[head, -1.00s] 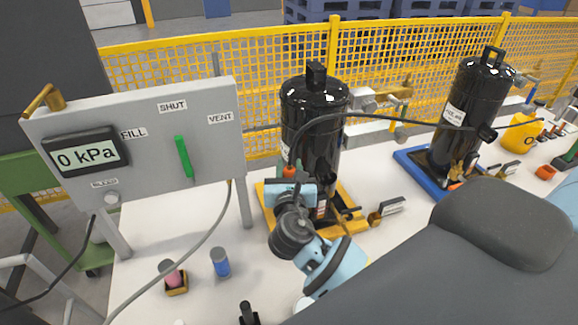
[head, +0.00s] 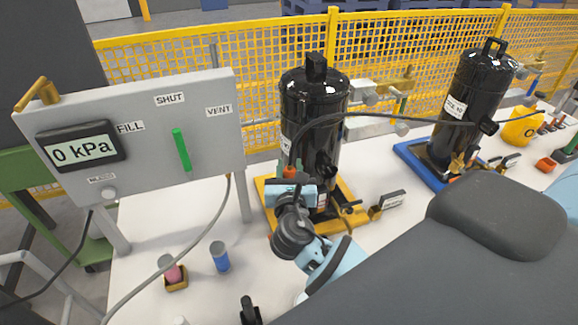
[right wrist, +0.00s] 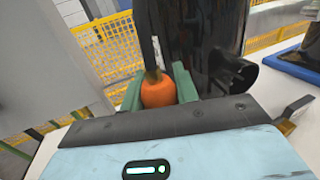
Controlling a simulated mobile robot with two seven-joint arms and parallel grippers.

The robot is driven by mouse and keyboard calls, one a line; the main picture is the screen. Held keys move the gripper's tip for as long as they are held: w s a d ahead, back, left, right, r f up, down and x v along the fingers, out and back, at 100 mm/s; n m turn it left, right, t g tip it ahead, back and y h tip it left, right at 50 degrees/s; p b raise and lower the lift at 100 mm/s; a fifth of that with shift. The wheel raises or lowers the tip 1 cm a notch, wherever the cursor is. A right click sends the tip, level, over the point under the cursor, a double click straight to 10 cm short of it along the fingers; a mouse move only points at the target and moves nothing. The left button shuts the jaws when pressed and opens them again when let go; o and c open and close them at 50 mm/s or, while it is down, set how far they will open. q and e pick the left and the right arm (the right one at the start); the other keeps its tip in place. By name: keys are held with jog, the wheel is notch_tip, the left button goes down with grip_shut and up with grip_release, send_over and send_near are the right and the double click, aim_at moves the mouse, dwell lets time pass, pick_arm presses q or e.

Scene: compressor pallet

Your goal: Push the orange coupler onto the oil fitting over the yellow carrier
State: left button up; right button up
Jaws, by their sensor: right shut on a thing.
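The orange coupler (right wrist: 158,92) sits between the green fingers of my right gripper (right wrist: 160,90) in the right wrist view, with a dark hose rising from its top. In the head view the coupler (head: 289,172) shows as a small orange spot above my right gripper (head: 289,178), close to the front left of the black compressor (head: 312,110). That compressor stands on the yellow carrier (head: 350,218). The oil fitting under the coupler is hidden by my gripper and wrist, so I cannot tell whether the two touch. My left gripper is not in view.
A grey panel (head: 215,130) with a 0 kPa display (head: 82,147) and green lever (head: 182,150) stands at left. A second black compressor (head: 468,105) stands on a blue carrier (head: 408,153). A blue cylinder (head: 220,257) and a pink one (head: 172,270) stand in front.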

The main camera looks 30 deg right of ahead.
jog(key=shift+f, duration=0.1)
jog(key=o, duration=1.1)
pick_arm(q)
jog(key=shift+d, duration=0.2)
pick_arm(e)
jog(key=shift+o, duration=0.4)
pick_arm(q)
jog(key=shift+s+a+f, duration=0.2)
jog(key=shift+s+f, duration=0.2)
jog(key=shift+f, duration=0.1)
pick_arm(e)
jog(key=v, duration=0.8)
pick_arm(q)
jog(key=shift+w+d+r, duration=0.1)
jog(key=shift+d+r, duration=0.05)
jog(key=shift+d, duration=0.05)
pick_arm(e)
jog(key=shift+w, duration=0.15)
